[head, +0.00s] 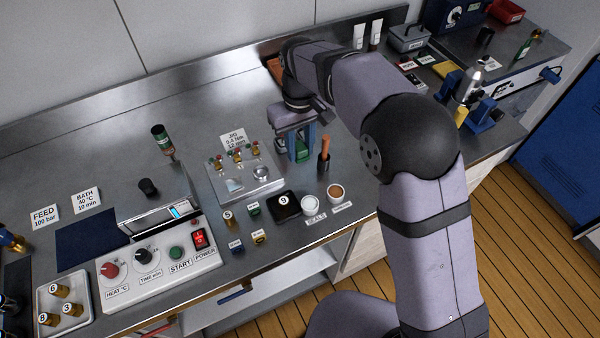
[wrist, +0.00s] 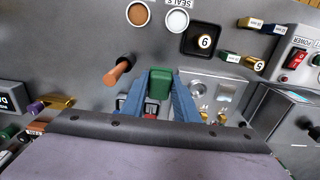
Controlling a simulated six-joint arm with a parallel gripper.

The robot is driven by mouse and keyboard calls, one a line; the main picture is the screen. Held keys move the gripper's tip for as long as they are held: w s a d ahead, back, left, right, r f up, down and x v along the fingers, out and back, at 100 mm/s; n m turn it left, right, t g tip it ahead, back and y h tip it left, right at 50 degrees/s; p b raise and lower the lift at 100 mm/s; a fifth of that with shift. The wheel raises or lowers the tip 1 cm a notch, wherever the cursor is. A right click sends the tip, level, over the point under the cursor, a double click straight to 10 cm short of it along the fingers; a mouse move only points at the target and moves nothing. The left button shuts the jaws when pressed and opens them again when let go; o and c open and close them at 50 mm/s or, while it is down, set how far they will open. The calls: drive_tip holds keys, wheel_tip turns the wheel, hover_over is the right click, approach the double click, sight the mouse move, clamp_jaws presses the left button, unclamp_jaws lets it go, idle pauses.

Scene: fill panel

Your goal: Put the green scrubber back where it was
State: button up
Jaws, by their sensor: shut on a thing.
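My gripper (head: 299,152) is at the right side of the small valve panel (head: 244,182), its blue fingers pointing down. It is shut on a green block-like thing, which I take for the green scrubber (head: 302,148). In the wrist view the green scrubber (wrist: 159,84) sits between the two blue fingers (wrist: 160,90). Its lower part is mostly hidden, and I cannot tell whether it touches the bench.
An orange-handled tool (head: 325,148) stands upright close to the right of my gripper. The rear left bench is clear.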

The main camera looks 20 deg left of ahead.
sight(300, 178)
drive_tip(key=shift+f+p, duration=1.5)
drive_tip(key=shift+f, duration=3.15)
drive_tip(key=shift+f, duration=0.1)
drive_tip(key=o, duration=1.1)
wheel_tip(300, 178, up, 12)
drive_tip(key=b, duration=0.4)
drive_tip(key=shift+d, duration=0.1)
